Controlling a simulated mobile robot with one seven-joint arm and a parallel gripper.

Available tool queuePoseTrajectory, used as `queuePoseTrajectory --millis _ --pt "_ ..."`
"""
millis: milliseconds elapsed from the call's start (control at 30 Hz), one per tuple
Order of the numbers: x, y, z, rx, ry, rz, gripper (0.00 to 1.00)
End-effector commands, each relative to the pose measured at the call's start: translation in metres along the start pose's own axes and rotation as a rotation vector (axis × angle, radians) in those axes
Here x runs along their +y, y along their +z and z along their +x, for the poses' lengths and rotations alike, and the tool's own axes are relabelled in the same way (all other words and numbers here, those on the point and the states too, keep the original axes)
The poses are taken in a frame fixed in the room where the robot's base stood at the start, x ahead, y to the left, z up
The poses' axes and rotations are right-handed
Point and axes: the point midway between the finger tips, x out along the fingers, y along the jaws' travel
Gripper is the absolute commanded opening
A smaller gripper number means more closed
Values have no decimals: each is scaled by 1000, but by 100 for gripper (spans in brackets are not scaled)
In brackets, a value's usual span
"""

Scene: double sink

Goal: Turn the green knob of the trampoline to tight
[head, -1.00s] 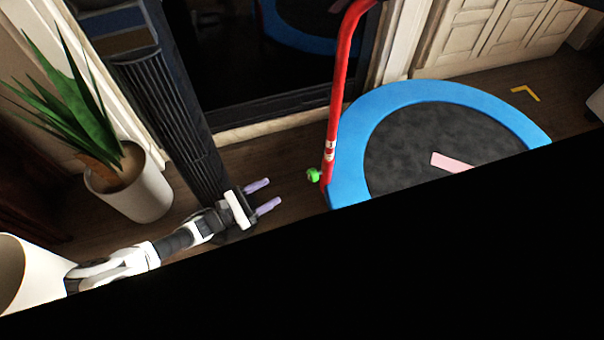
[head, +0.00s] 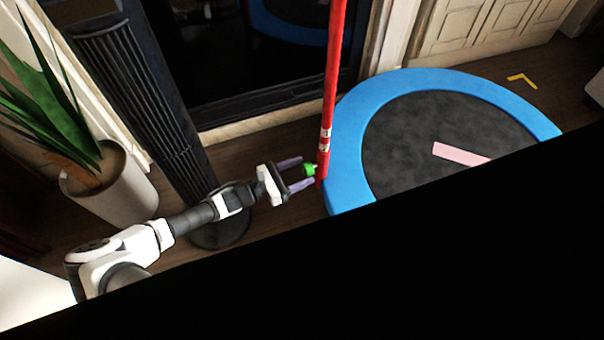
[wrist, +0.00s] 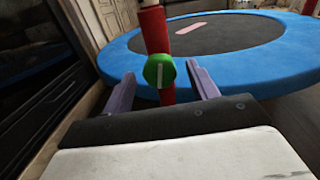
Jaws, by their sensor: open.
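The green knob (head: 309,169) sits low on the red post of the trampoline's handle bar (head: 329,100). In the wrist view the knob (wrist: 160,71) faces me, with a pale line on it running nearly upright. The trampoline (head: 349,140) has a blue rim and a dark mat. My gripper (head: 302,173) is open, with its two purple fingers on either side of the knob. In the wrist view my gripper (wrist: 160,85) has the knob between its fingers, with gaps showing on both sides. I cannot tell any tight marking.
A black tower fan (head: 150,100) stands behind my arm, its round base on the floor below. A potted plant (head: 115,185) is at the left. A pink strip (head: 460,153) lies on the mat. Black covers the lower right of the head view.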

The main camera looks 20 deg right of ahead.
Motion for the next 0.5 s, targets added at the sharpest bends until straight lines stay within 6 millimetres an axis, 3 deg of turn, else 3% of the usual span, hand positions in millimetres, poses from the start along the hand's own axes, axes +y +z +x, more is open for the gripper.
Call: queuePoseTrajectory --millis 133,433,500 --pt "0 1 10 -1 0 0 59" --pt "0 1 12 -1 1 0 59" --pt "0 1 12 -1 1 0 50"
